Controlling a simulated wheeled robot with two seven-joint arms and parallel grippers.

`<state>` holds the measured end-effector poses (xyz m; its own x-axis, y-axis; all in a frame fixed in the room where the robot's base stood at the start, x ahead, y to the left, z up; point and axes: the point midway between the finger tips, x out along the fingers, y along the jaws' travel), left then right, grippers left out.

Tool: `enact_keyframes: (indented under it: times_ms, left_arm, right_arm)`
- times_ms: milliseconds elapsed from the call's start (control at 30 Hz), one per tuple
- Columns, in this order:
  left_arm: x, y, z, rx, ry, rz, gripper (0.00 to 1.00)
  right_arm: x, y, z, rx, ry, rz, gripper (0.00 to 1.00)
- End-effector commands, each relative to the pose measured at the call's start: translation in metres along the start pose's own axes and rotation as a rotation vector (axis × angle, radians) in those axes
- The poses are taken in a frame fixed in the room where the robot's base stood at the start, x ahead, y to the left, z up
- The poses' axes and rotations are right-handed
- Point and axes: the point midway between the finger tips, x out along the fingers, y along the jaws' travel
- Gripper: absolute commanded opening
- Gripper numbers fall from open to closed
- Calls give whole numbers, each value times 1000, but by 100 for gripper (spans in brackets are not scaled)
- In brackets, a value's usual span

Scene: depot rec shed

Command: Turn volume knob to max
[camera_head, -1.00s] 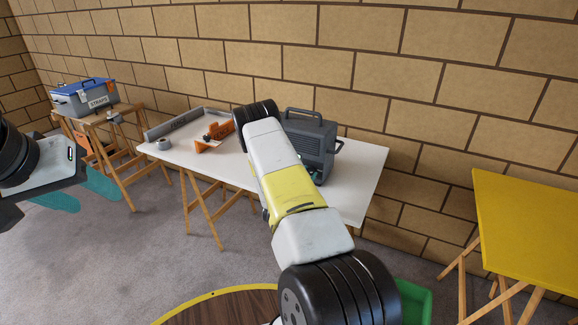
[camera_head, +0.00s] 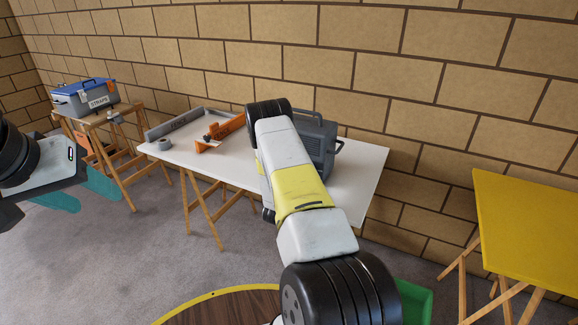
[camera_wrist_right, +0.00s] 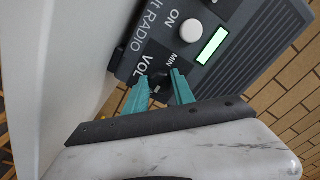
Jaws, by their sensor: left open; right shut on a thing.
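The grey radio (camera_head: 318,137) stands on the white table (camera_head: 352,194), partly hidden behind my right arm. In the right wrist view its dark front panel (camera_wrist_right: 225,28) shows the letters VOL and MIN beside a small dark volume knob (camera_wrist_right: 158,77). The teal fingers of my right gripper (camera_wrist_right: 159,88) are on either side of this knob and shut on it. The knob's pointer is not clear. My right gripper is hidden in the head view. My left gripper (camera_head: 80,192) is open and empty at the far left, away from the radio.
A round white button (camera_wrist_right: 191,31) marked ON and a lit display (camera_wrist_right: 212,46) are near the knob. A blue-lidded toolbox (camera_head: 85,97) and yellow table (camera_head: 530,230) stand apart.

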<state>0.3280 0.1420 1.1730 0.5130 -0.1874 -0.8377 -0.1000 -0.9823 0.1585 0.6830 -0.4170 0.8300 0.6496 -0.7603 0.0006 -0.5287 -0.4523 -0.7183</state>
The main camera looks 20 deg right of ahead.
Motion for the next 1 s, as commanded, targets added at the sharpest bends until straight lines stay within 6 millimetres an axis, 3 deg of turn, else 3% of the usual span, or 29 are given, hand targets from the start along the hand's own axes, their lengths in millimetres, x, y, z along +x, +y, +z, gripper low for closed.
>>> enact_keyframes:
  times_ms: [167,200,300,667,1000]
  left_arm:
    - [0,0,0,0,0,0,52]
    - [0,0,0,0,0,0,52]
    - [0,0,0,0,0,0,52]
    - [0,0,0,0,0,0,52]
    - [0,0,0,0,0,0,52]
  right_arm:
    - [-1,1,2,-1,-5,3,0]
    - [-1,1,2,-1,-5,3,32]
    - [-1,1,2,-1,-4,3,52]
    - [-3,0,1,-1,-2,1,52]
    - [-55,0,2,-3,-6,1,52]
